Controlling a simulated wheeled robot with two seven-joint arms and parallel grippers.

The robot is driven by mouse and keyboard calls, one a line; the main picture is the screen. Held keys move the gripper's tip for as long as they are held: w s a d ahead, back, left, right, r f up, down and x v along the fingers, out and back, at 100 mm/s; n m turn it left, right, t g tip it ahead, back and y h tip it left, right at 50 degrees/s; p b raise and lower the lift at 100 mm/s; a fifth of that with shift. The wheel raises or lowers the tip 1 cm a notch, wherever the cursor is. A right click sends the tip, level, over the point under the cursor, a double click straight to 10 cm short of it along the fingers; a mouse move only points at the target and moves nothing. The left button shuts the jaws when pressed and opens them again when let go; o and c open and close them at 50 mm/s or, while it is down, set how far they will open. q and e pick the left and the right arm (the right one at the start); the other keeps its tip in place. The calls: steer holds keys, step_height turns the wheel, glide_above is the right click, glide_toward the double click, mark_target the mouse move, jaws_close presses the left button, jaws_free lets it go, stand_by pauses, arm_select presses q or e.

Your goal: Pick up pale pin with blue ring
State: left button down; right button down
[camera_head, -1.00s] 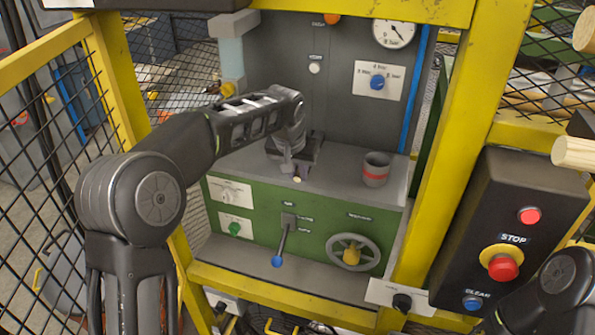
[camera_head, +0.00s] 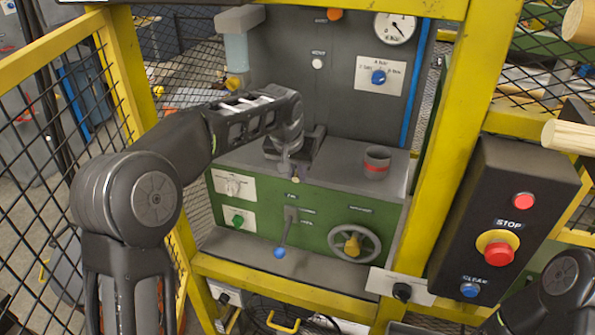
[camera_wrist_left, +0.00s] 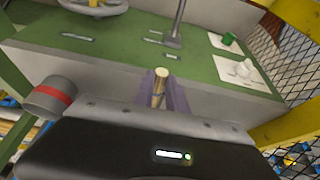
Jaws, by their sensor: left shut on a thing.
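My left gripper (camera_head: 290,168) is over the grey top of the green machine, near its front edge. In the left wrist view, its jaws (camera_wrist_left: 160,92) are shut on a slim pale pin (camera_wrist_left: 159,84), whose end points toward the green front. The jaws cover part of the pin, and I cannot make out a blue ring on it. In the head view the pin is mostly hidden by the gripper. My right gripper is not in view; only part of my right arm shows at the lower right.
A grey cup with a red band (camera_head: 376,162) stands on the machine top, right of my left gripper. A blue-tipped lever (camera_head: 280,252) and a handwheel (camera_head: 353,245) stick out in front. Yellow posts (camera_head: 440,150) and a STOP box (camera_head: 505,215) stand to the right.

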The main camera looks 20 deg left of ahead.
arm_select(q)
steer(key=c, duration=1.3)
jaws_free()
steer(key=shift+b+v, duration=0.65)
steer(key=shift+v, duration=3.25)
steer(key=shift+o, duration=0.3)
